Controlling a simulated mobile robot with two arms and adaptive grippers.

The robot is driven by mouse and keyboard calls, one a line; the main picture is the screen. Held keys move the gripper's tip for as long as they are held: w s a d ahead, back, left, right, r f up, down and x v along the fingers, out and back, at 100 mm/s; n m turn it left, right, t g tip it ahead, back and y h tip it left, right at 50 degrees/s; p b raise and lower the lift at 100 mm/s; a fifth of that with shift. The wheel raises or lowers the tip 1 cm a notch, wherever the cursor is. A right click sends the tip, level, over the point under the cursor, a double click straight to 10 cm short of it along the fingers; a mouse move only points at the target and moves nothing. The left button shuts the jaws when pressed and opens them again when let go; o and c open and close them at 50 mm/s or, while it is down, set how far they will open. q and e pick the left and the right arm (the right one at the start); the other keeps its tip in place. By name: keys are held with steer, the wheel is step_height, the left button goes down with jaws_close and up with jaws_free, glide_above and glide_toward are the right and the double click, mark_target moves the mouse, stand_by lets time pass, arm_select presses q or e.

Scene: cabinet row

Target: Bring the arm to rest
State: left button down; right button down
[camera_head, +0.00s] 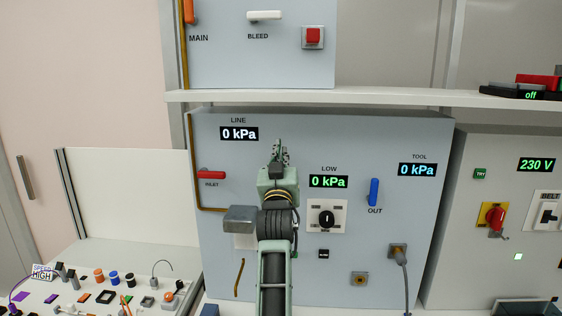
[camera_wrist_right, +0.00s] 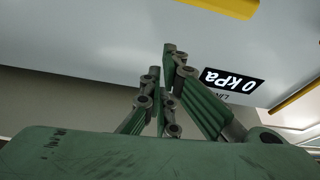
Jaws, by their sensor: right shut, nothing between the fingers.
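My right arm reaches up in front of the grey pneumatic panel (camera_head: 225,165) in the head view. Its gripper (camera_head: 280,150) points toward the panel, just right of the LINE display (camera_head: 239,134), which reads 0 kPa. In the wrist view the fingers of the right gripper (camera_wrist_right: 168,75) are together with nothing between them. The LINE display also shows there (camera_wrist_right: 231,86), upside down. I cannot tell whether the fingertips touch the panel. My left gripper is in neither view.
A shelf (camera_head: 370,98) juts out above the gripper. The red INLET handle (camera_head: 211,175) is to the left; the black LOW knob (camera_head: 326,218) and blue OUT handle (camera_head: 374,192) are to the right. Small parts cover the lower left bench (camera_head: 110,255).

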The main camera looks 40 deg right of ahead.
steer(key=b+v, duration=0.3)
steer(key=v, duration=0.7)
steer(key=shift+w+a, duration=0.2)
steer(key=shift+w, duration=0.1)
